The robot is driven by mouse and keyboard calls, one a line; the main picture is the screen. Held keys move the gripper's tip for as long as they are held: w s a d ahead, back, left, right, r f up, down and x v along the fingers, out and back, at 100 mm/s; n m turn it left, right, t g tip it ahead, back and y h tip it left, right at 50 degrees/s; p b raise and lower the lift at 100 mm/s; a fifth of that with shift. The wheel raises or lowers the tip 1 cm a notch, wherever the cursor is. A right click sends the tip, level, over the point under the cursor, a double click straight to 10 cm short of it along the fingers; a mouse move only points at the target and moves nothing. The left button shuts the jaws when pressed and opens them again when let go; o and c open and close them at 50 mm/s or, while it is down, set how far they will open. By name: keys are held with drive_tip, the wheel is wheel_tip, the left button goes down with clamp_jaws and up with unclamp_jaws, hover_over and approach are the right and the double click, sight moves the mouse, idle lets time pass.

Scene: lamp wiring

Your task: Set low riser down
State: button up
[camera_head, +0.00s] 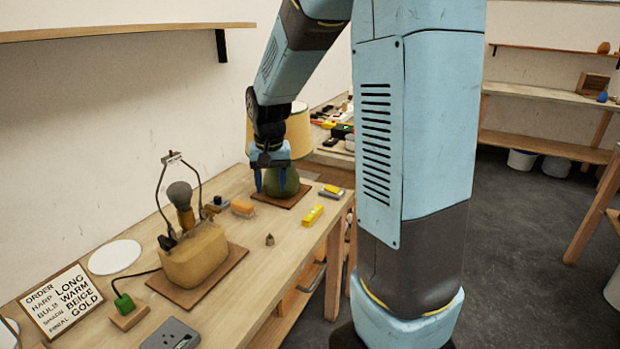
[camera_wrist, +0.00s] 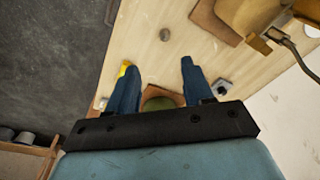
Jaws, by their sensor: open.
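My gripper (camera_head: 270,188) is open above the workbench, in front of the green lamp base (camera_head: 281,184) on its brown board. In the wrist view, nothing shows held between the two blue fingers (camera_wrist: 159,66). A small grey-brown knob-like piece (camera_head: 270,239) stands on bare wood nearer the camera; it also shows in the wrist view (camera_wrist: 165,34), beyond the fingertips. I cannot tell whether this piece is the low riser, and nothing else in view is clearly it. The tan lamp base (camera_head: 194,258), with bulb and wire harp, stands upright on another board.
Near the gripper lie a yellow block (camera_head: 312,215), an orange-topped block (camera_head: 243,208) and a grey-and-yellow piece (camera_head: 333,192). Bare wood surrounds the small knob.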

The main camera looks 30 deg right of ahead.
drive_tip(key=s+r+n+t, duration=0.1)
drive_tip(key=s+r+t, duration=0.1)
drive_tip(key=s+r, duration=0.4)
drive_tip(key=s+r+n+t, duration=0.2)
drive_tip(key=s+r, duration=0.4)
drive_tip(key=s, duration=1.1)
drive_tip(key=shift+s+d+r, duration=0.2)
drive_tip(key=shift+d+r, duration=0.05)
drive_tip(key=shift+r, duration=0.15)
